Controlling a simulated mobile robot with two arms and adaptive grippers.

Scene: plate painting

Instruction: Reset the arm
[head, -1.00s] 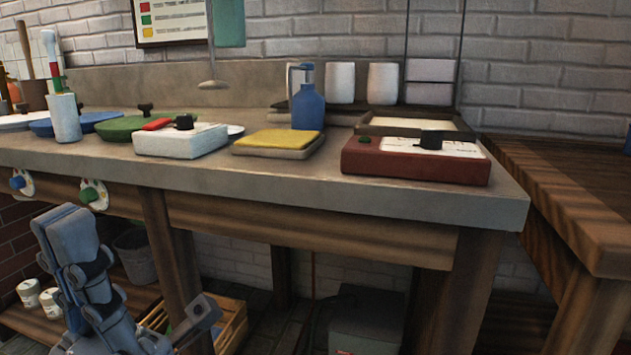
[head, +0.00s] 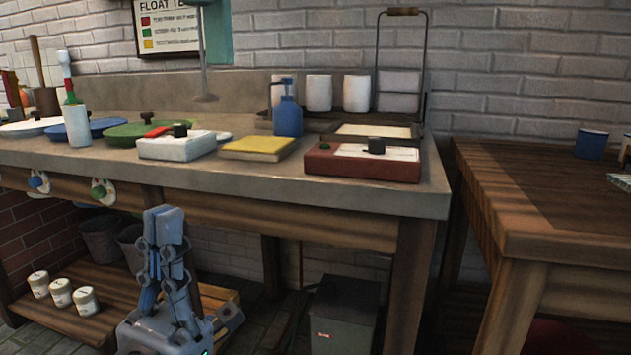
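My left gripper (head: 164,224) shows at the lower left, grey-blue and pointing up in front of the workbench (head: 240,186), below its top. Its near finger and linkages overlap, so whether it is open or shut is unclear. I see nothing held at its tip. My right gripper is not in view.
On the workbench stand a white box (head: 178,146), a yellow pad (head: 258,147), a red-brown box (head: 362,163), a blue bottle (head: 288,118) and a green lidded dish (head: 150,132). White pots (head: 85,301) sit on a low shelf. A wooden table (head: 545,205) stands right.

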